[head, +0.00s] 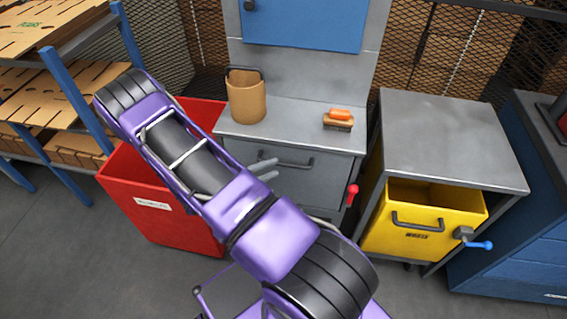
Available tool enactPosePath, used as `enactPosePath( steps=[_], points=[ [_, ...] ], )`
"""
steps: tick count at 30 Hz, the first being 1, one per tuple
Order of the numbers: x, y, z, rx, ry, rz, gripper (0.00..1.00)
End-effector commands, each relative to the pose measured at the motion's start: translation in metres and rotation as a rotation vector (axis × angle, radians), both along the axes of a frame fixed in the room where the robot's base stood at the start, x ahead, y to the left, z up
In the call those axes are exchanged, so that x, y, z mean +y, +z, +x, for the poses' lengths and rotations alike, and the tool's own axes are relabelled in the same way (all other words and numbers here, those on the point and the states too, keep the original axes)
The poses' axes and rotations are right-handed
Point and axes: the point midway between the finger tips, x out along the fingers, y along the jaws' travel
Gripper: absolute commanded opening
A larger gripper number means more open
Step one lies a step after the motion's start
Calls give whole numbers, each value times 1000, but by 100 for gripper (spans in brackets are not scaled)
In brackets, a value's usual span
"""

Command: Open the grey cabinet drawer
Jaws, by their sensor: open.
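The grey cabinet (290,122) stands in the middle of the head view. Its grey drawer (318,187) faces me and looks shut. A dark bar handle (300,164) runs across the upper part of the drawer front. My gripper (275,168) is open, with its two grey fingers at the left part of the handle. I cannot tell whether the fingers touch the handle or are around it. My purple arm hides the lower left of the drawer front.
A brown container (246,98) and an orange-topped brush (339,119) stand on the cabinet. A red bin (160,208) is at left. A red-knobbed lever (352,193) sits at the drawer's right. A yellow bin (400,240) stands under a grey-topped stand (450,140) farther right.

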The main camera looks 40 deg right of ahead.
Motion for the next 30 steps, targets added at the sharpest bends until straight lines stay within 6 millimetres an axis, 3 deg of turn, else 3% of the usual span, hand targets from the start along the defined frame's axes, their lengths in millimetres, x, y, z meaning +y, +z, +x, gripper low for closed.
enactPosePath(
  steps=[3,9,20,28,30],
  points=[
    [-23,-3,-3,2,-3,-1,46],
    [-44,-6,-4,0,0,0,46],
    [-50,-7,-4,-1,1,0,46],
    [-50,-7,-4,-1,1,0,1],
    [-50,-7,-4,-1,1,0,0]
  ],
)
